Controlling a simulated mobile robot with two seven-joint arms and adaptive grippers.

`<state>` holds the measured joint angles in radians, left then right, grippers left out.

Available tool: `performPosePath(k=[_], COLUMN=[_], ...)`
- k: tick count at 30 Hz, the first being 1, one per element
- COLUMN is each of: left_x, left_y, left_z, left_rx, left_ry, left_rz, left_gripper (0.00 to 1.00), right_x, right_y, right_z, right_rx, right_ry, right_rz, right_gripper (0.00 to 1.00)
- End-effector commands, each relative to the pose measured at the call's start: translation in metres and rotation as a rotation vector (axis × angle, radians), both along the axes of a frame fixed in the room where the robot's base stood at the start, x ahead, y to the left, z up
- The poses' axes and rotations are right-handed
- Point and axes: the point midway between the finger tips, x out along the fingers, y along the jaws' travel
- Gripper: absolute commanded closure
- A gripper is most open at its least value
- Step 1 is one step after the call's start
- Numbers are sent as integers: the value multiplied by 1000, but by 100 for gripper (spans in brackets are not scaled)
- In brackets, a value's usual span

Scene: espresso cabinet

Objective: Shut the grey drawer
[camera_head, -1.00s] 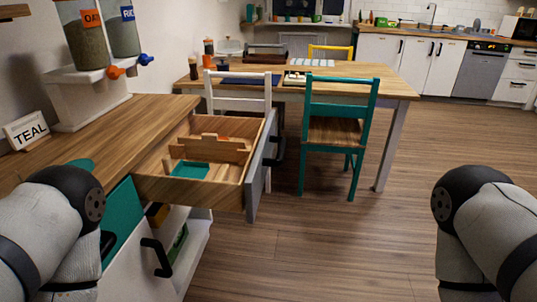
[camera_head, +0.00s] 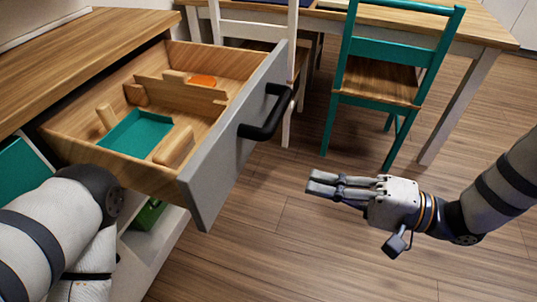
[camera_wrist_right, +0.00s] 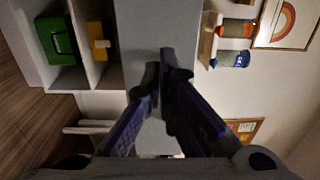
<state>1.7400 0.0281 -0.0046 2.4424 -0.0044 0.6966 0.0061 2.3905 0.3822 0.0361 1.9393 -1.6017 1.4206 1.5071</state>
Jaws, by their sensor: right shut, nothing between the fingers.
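The grey drawer stands pulled out of the wooden-topped cabinet, with its grey front (camera_head: 215,165) facing right and a black bar handle (camera_head: 265,118) on it. Inside are wooden dividers, a teal tray (camera_head: 138,132) and a small orange piece (camera_head: 203,80). My right gripper (camera_head: 318,187) is shut and empty, to the right of the drawer front and apart from it, its fingers pointing left towards it. In the right wrist view its closed fingers (camera_wrist_right: 164,70) lie before the grey drawer front (camera_wrist_right: 155,30). My left arm shows at lower left, but its gripper is out of view.
A teal chair (camera_head: 385,75) and a white chair (camera_head: 250,32) stand at a wooden table (camera_head: 480,25) behind. Below the drawer are open shelves with a green box (camera_head: 150,213). Open wooden floor lies right of the drawer.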

Motion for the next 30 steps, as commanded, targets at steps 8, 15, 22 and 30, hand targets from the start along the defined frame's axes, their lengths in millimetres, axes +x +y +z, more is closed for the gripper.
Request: performPosePath(k=[8, 15, 22, 30], left_x=[0, 0, 1, 1], left_y=[0, 0, 0, 0], left_z=[1, 1, 1, 1], left_rx=[0, 0, 0, 0], left_ry=[0, -1, -2, -2], left_rz=[1, 0, 0, 0], left_gripper=[5, 5, 5, 5], right_x=[15, 30, 40, 42], right_y=[50, 98, 126, 131], right_z=[1, 0, 0, 0], right_rx=[-1, -3, -3, -4], right_ry=[0, 0, 0, 1], right_rz=[3, 2, 0, -2], right_gripper=[100, 100, 100, 100])
